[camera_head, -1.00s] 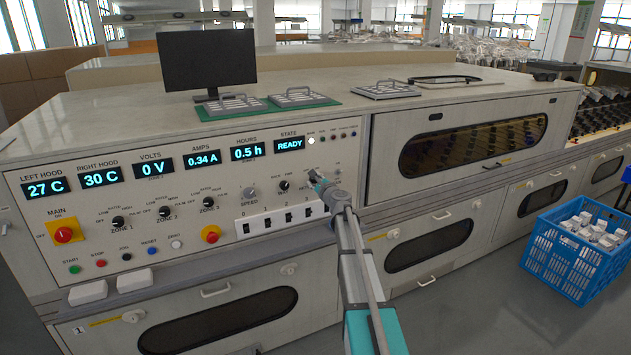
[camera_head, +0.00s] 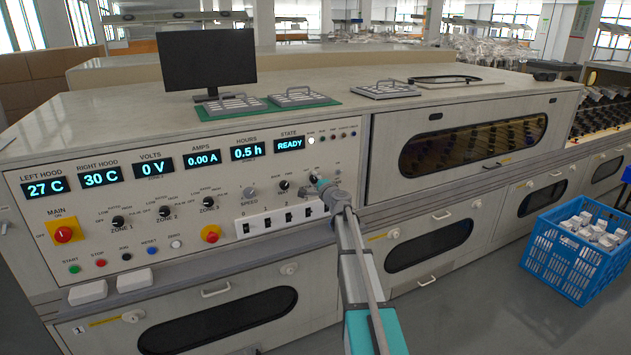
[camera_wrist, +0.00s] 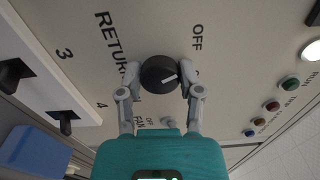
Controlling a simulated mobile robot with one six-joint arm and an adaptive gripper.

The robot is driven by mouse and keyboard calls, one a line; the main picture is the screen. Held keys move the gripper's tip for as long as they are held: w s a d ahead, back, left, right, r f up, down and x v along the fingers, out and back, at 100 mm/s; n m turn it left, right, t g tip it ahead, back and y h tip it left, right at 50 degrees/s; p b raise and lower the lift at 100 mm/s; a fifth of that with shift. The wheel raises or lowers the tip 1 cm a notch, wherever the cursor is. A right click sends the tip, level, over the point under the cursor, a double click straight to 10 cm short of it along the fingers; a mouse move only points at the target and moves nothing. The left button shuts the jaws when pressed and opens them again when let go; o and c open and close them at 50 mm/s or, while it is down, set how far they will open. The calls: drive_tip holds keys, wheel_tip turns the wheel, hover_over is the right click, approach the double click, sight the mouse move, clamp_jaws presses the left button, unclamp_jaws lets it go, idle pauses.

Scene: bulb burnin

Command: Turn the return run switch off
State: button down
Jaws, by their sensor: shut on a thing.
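The return run switch (camera_wrist: 158,73) is a round black knob with a white pointer mark, on the cream panel beside the lettering RETURN. In the wrist view its mark points right and slightly up; the word OFF is printed to its upper right. My gripper (camera_wrist: 160,76) is shut on this knob, one finger on each side. The right finger covers part of the panel next to the mark. In the head view my gripper (camera_head: 317,183) is at the right part of the panel and largely hides the knob.
Rocker switches (camera_head: 267,223) sit left of and below my gripper. Small indicator lamps (camera_wrist: 272,106) lie to the right in the wrist view. The AMPS display (camera_head: 202,159) reads 0.00 A and STATE (camera_head: 289,145) reads READY. A blue crate (camera_head: 560,262) stands on the floor at right.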

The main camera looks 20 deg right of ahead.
drive_tip(key=shift+n, duration=0.5)
drive_tip(key=shift+c, duration=1.3)
unclamp_jaws()
drive_tip(key=shift+s, duration=0.1)
drive_tip(key=s, duration=1.1)
drive_tip(key=shift+s+d, duration=0.2)
drive_tip(key=shift+s, duration=0.2)
drive_tip(key=shift+a, duration=0.1)
